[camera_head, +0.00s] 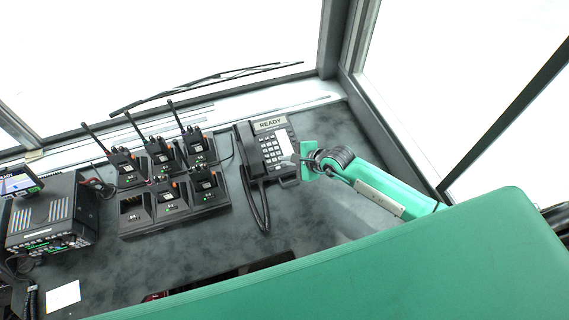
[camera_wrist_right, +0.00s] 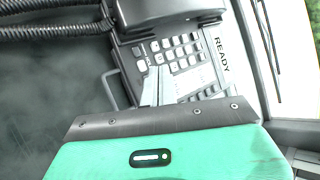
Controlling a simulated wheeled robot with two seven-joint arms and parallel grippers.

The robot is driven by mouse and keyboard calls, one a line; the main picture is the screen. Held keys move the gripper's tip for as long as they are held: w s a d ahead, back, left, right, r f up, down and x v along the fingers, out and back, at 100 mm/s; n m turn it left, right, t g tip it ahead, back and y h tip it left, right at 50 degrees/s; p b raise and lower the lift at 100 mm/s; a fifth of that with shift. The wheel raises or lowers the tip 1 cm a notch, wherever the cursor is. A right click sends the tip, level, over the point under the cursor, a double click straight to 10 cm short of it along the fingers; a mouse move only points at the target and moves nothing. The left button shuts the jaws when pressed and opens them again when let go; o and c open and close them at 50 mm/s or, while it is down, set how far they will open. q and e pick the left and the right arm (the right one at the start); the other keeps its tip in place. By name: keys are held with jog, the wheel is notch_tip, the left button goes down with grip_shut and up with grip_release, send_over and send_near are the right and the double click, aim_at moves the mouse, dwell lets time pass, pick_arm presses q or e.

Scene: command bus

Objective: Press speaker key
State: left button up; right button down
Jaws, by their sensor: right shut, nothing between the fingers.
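The black desk phone (camera_head: 270,150) sits on the dark counter, its handset (camera_head: 248,150) resting on its left side. A READY label (camera_head: 270,123) is at its top. My right gripper (camera_head: 288,162) is shut and empty, with its tips over the right part of the phone's face. In the right wrist view the fingertips (camera_wrist_right: 157,82) are over the keypad (camera_wrist_right: 175,52), hiding some keys. I cannot tell whether they touch one. Which key is the speaker key is too small to read. My left gripper is out of view.
Several radios stand in a charger (camera_head: 165,205) left of the phone. The coiled cord (camera_head: 257,212) hangs toward the front. A radio unit (camera_head: 45,222) is at far left. Window frames (camera_head: 375,120) rise at right. The counter in front of the phone is clear.

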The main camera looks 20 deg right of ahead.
aim_at(289, 172)
jog(key=r+p, duration=0.1)
jog(key=r, duration=0.1)
jog(key=r+p, duration=0.1)
jog(key=r, duration=0.1)
jog(key=shift+s+p, duration=0.25)
jog(key=shift+p, duration=0.1)
dwell(0.5)
